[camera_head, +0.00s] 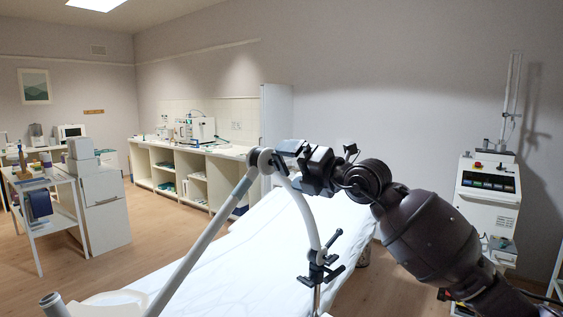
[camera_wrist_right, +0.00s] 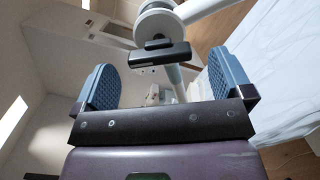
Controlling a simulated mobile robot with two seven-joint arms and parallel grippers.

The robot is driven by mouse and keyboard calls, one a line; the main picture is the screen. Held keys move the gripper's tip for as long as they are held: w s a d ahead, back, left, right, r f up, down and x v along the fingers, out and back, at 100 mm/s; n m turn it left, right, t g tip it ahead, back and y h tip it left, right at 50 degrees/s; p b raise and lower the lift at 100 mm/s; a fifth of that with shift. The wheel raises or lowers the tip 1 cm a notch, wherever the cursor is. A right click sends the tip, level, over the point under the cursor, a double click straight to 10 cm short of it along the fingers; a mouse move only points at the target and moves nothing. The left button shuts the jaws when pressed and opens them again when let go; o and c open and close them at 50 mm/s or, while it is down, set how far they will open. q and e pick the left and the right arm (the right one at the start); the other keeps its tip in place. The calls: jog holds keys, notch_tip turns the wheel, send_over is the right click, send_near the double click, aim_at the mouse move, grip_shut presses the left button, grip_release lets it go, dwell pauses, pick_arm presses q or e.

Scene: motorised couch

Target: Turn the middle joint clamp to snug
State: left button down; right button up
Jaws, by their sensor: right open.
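The middle joint clamp (camera_head: 262,160) is a pale round joint where two grey-white tubes of a jointed arm meet above the couch. In the right wrist view the round joint (camera_wrist_right: 157,22) is at the top, with its black bar handle (camera_wrist_right: 160,55) lying nearly level, tilted slightly. My right gripper (camera_head: 287,151) is close beside the joint, on its right. In the wrist view my right gripper (camera_wrist_right: 164,78) is open, with one blue ribbed pad on each side of the handle and space between. In the head view the gripper partly hides the handle. My left gripper is not in view.
The couch (camera_head: 270,235) with a white cover lies below. Another black clamp (camera_head: 322,268) sits on a post at the couch's near side. A white cart (camera_head: 490,195) stands at the right, a trolley (camera_head: 45,215) at the left, and shelving (camera_head: 185,172) behind.

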aim_at(285, 165)
jog(key=x, duration=0.3)
jog(key=shift+r, duration=0.1)
jog(key=shift+w+a, duration=0.15)
jog(key=shift+a, duration=0.05)
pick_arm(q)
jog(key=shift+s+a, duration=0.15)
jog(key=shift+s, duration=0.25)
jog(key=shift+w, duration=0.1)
pick_arm(e)
jog(key=shift+c, duration=0.2)
jog(key=c, duration=0.9)
